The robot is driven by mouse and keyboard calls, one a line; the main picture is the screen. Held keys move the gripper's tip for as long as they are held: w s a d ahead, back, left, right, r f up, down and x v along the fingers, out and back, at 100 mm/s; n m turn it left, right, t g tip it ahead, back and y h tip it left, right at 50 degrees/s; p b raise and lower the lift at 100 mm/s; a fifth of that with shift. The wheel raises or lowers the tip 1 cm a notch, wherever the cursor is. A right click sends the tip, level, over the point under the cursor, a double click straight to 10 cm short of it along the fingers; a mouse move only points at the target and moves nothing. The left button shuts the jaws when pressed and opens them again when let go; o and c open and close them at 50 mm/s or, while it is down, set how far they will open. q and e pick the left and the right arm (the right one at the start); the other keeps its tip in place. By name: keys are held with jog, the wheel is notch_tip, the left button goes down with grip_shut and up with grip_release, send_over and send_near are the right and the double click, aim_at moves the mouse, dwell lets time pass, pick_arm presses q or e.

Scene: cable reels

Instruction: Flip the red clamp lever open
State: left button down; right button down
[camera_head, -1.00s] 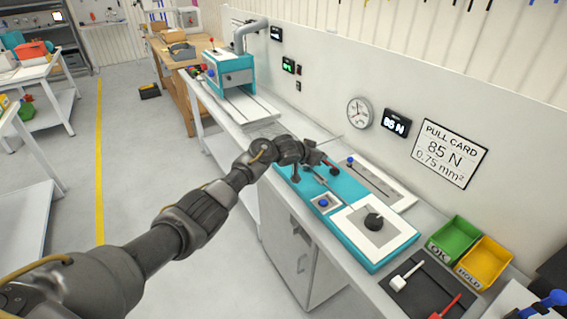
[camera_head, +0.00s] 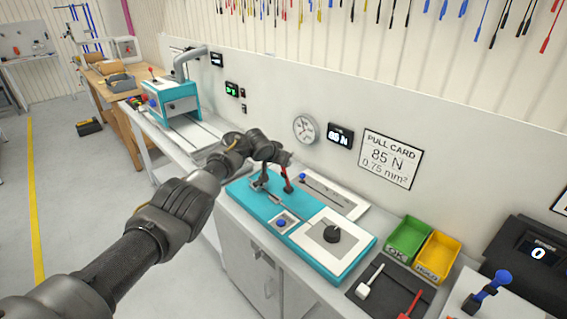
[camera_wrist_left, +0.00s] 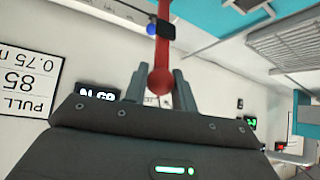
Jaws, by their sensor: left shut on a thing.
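The red clamp lever (camera_head: 287,182) stands steeply up from the teal bench fixture (camera_head: 249,196), leaning slightly. My left gripper (camera_head: 284,164) is at its top end. In the left wrist view, the lever's red ball knob (camera_wrist_left: 160,80) sits between the two fingers of my left gripper (camera_wrist_left: 159,86), which are shut on it, and the red shaft runs away towards the fixture. The clamp at the lever's foot is too small to make out clearly. My right gripper is in no view.
Green (camera_head: 408,238) and yellow (camera_head: 437,257) bins stand to the right. A pull card sign (camera_head: 391,159) hangs on the wall behind. A teal machine (camera_head: 172,100) stands farther left.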

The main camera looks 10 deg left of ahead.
pick_arm(q)
jog(key=shift+d, duration=0.2)
jog(key=c, duration=1.2)
grip_release()
jog(key=shift+f, duration=0.1)
jog(key=shift+a, duration=0.1)
jog(key=v, duration=1)
jog(key=shift+s+r, duration=0.25)
jog(key=shift+r, duration=0.05)
